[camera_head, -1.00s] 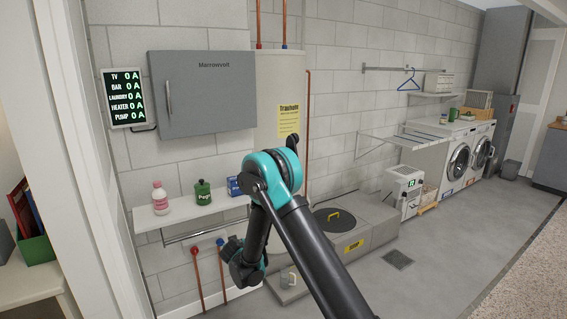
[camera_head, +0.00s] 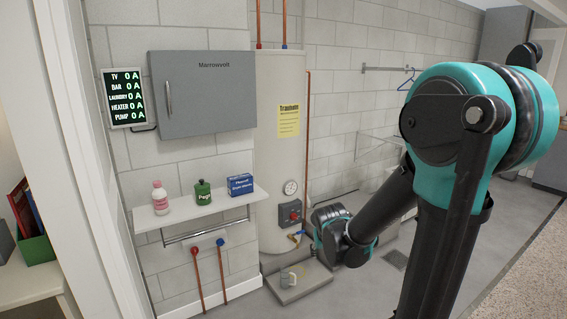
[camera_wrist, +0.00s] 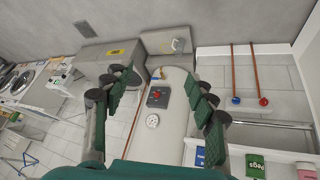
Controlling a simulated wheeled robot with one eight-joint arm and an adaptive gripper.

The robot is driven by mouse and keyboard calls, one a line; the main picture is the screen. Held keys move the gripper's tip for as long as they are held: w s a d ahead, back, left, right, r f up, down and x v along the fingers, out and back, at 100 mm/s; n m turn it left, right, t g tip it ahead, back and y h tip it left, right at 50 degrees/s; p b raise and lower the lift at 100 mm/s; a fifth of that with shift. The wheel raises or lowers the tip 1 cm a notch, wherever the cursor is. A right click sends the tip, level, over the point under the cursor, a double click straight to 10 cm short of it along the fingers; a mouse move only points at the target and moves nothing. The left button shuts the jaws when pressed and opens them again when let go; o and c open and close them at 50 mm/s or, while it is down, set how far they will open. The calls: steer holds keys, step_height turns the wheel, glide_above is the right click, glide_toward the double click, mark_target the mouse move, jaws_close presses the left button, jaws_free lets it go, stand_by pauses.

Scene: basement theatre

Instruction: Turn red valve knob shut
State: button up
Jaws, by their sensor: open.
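A round red valve knob (camera_head: 195,251) tops a copper pipe low on the block wall, under the white shelf. It also shows at the right of the upside-down wrist view (camera_wrist: 263,101). A blue knob (camera_head: 220,242) tops the pipe beside it. Another red knob sits on a dark box (camera_head: 290,213) low on the water heater. My gripper (camera_wrist: 159,76) is open and empty, its green-padded fingers spread in front of the heater and well apart from the pipe knobs. In the head view its fingers cannot be made out at the arm's end.
The white shelf (camera_head: 172,216) holds a pink bottle (camera_head: 160,198), a green peg tin (camera_head: 203,192) and a blue box (camera_head: 240,184), with a rail below. The heater (camera_head: 268,110) stands right of it.

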steer(key=s+d+f+g, duration=0.1)
steer(key=s+d, duration=0.1)
steer(key=s, duration=0.7)
steer(key=s+d+f+g+y, duration=0.1)
steer(key=s+d, duration=0.1)
steer(key=s, duration=0.6)
steer(key=shift+s+d+f+m, duration=0.3)
steer(key=shift+s+d+m, duration=0.1)
steer(key=shift+w, duration=0.1)
stand_by(0.5)
